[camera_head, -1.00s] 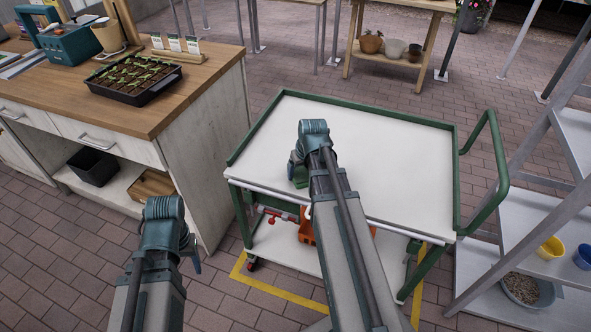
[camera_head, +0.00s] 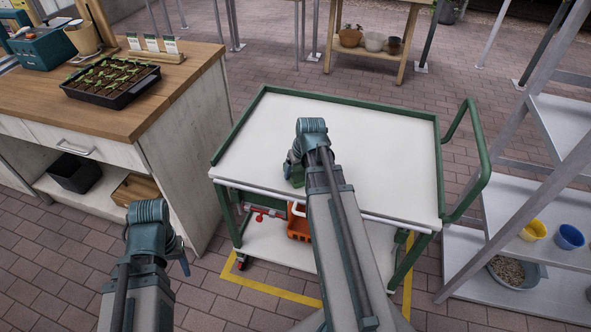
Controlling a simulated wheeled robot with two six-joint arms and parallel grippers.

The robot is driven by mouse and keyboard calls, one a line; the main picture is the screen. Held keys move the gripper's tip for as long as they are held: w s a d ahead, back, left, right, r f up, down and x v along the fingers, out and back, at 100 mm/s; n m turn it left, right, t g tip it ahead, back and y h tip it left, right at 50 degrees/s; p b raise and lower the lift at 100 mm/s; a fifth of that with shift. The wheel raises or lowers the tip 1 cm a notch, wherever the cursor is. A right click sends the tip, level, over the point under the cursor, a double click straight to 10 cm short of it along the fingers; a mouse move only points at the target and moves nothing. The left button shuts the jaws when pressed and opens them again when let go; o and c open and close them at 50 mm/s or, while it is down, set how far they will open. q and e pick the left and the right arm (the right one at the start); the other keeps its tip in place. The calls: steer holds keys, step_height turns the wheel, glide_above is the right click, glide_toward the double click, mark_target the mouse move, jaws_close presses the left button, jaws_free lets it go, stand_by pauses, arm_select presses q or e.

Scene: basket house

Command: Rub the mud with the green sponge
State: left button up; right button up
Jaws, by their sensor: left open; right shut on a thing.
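The green sponge (camera_head: 297,178) shows as a small green patch at the tip of my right gripper (camera_head: 293,165), over the left-middle part of the white cart top (camera_head: 385,145). My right gripper is shut on the sponge, though its wrist and arm hide most of it. I cannot tell whether the sponge touches the cart top. No mud shows on the visible cart top; the part behind my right arm is hidden. My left gripper (camera_head: 184,263) is open and empty, low on the left, over the brick floor and apart from the cart.
A wooden bench (camera_head: 150,95) with a seedling tray (camera_head: 112,82) stands at the left. The cart has a raised green rim, a green handle (camera_head: 478,155) at right and an orange basket (camera_head: 298,222) below. A grey shelf (camera_head: 555,205) stands at the far right.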

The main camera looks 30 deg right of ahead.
mark_target(263, 168)
steer(key=shift+s+d, duration=1.35)
steer(key=shift+s, duration=0.2)
steer(key=shift+f, duration=0.15)
steer(key=shift+w+a, duration=2.15)
steer(key=shift+w, duration=0.25)
steer(key=shift+w+a, duration=1.75)
steer(key=shift+w, duration=0.3)
steer(key=shift+w+a, duration=1.3)
steer(key=shift+w, duration=0.05)
steer(key=shift+r, duration=0.2)
